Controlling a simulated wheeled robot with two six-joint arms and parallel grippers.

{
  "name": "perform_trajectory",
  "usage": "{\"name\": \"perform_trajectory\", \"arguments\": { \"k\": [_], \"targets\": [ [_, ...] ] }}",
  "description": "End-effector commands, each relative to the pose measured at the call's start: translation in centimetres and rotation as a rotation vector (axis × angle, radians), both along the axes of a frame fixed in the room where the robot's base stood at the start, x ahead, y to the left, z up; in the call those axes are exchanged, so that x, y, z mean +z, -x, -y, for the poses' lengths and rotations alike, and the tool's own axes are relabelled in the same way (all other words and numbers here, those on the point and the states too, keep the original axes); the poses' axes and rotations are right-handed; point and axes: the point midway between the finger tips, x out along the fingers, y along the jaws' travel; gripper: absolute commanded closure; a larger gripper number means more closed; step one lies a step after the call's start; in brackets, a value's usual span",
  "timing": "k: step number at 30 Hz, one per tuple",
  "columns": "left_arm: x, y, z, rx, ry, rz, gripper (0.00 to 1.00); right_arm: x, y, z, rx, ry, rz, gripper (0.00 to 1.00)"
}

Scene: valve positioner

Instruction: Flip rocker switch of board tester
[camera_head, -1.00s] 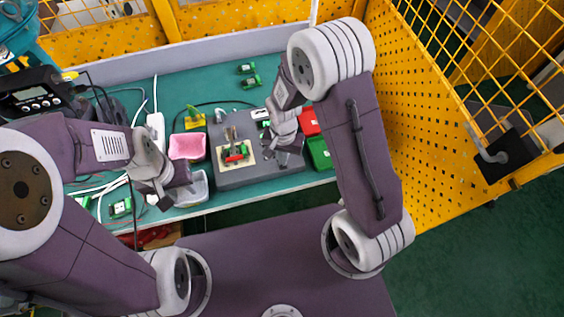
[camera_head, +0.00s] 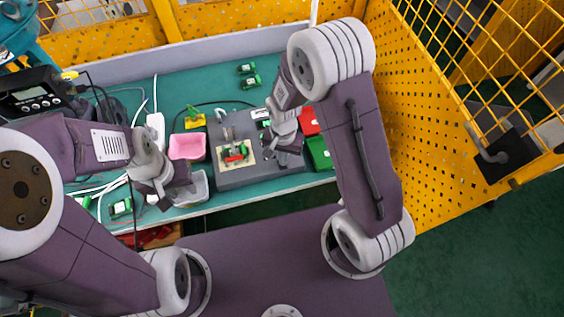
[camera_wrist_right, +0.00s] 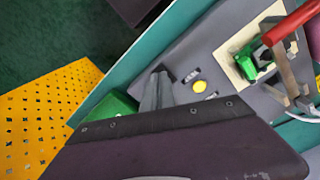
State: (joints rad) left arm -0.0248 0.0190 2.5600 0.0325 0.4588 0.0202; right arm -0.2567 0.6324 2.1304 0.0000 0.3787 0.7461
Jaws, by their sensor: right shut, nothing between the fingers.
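The board tester (camera_head: 233,177) is a grey box on the bench. Its beige socket holds a green board (camera_head: 235,152), which also shows in the right wrist view (camera_wrist_right: 247,68) beside a red-handled clamp (camera_wrist_right: 290,22). My right gripper (camera_head: 291,158) is over the tester's right side. In the right wrist view its shut, empty fingers (camera_wrist_right: 157,88) reach down to the panel beside a yellow button (camera_wrist_right: 199,86). A small dark part shows at the fingertips; I cannot tell whether it is the rocker switch or whether they touch it. My left gripper (camera_head: 181,186) is by the clear bin; its jaws are unclear.
A pink bin (camera_head: 187,146) and a clear bin (camera_head: 197,190) stand left of the tester. A red bin (camera_head: 309,121) and a green bin (camera_head: 320,153) stand right of it. Loose green boards (camera_head: 250,82) lie behind. A yellow perforated fence (camera_head: 410,150) borders the right.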

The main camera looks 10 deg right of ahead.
Motion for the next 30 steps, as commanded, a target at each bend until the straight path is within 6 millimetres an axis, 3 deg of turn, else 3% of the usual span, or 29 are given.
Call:
{"name": "perform_trajectory", "arguments": {
  "k": [30],
  "targets": [
    [-1.1, 0.0, 0.0, 0.000, 0.000, 0.000, 0.64, -1.6, 0.0, 0.0, 0.000, 0.000, 0.000, 1.00]
  ]
}}
